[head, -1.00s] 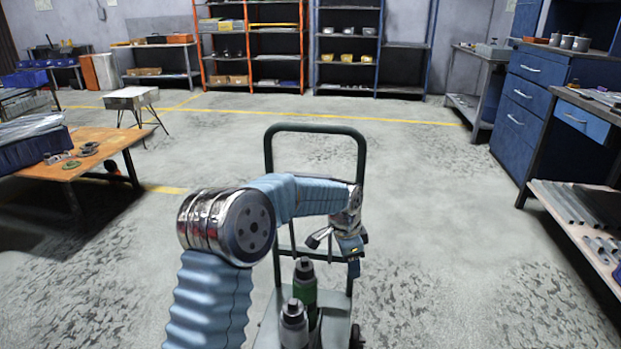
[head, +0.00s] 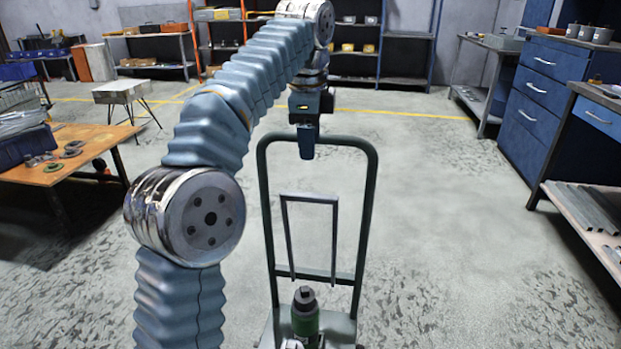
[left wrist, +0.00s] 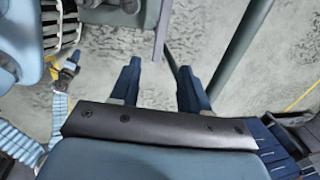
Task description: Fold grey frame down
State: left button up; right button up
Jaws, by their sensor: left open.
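The grey frame (head: 310,199) is a thin, squared hoop standing upright inside the taller dark green handle (head: 367,215) of a hand cart. Its top bar is level and its two legs run down to the cart's lower crossbar. My left gripper (head: 306,150) points down, above the frame's top bar and near the handle's top bar. In the left wrist view my left gripper (left wrist: 160,68) has its two blue fingers spread with nothing between the tips. The grey frame (left wrist: 161,25) shows just beyond them, apparently not held. My right gripper is not in view.
A green bottle (head: 305,315) with a dark cap stands on the cart's base, in front of the frame; another top shows at the lower edge. An orange table (head: 88,155) is left, blue drawers (head: 535,95) right. The floor around the cart is clear.

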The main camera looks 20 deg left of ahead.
aim_at(311, 195)
pick_arm(q)
jog(key=f, duration=0.4)
jog(key=w+f+b, duration=0.1)
jog(key=f, duration=0.4)
jog(key=w+f+b, duration=0.1)
jog(key=f, duration=0.3)
jog(key=shift+w+a+f, duration=0.2)
jog(key=shift+a, duration=0.15)
grip_shut()
